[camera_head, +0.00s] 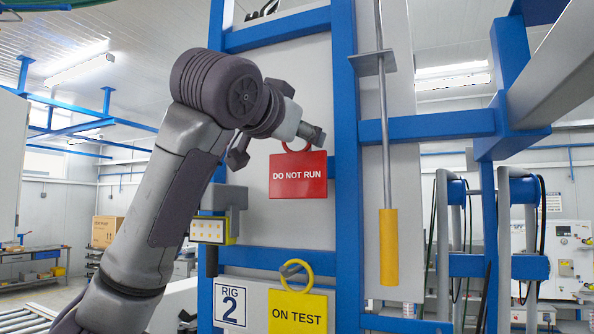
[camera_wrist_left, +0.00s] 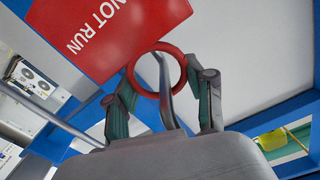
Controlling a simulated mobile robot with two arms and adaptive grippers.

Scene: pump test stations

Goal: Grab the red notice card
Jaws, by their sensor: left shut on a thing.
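The red notice card (camera_head: 297,176) reads "DO NOT RUN" and hangs upright by a red ring in front of the light panel of the rig. My left gripper (camera_head: 300,134) is at the top of the card, at its ring. In the left wrist view, the card (camera_wrist_left: 110,30) fills the upper left, and its red ring (camera_wrist_left: 181,74) lies between the fingers of my left gripper (camera_wrist_left: 166,88), which is shut on it. A grey strip passes through the ring; I cannot tell whether it is a hook. My right gripper is not in view.
A yellow "ON TEST" card (camera_head: 297,313) hangs below by a yellow ring, beside a "RIG 2" sign (camera_head: 230,303). Blue frame posts (camera_head: 346,200) border the panel. A rod with a yellow sleeve (camera_head: 388,246) hangs to the right. A small box with a yellow edge (camera_head: 209,230) is at left.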

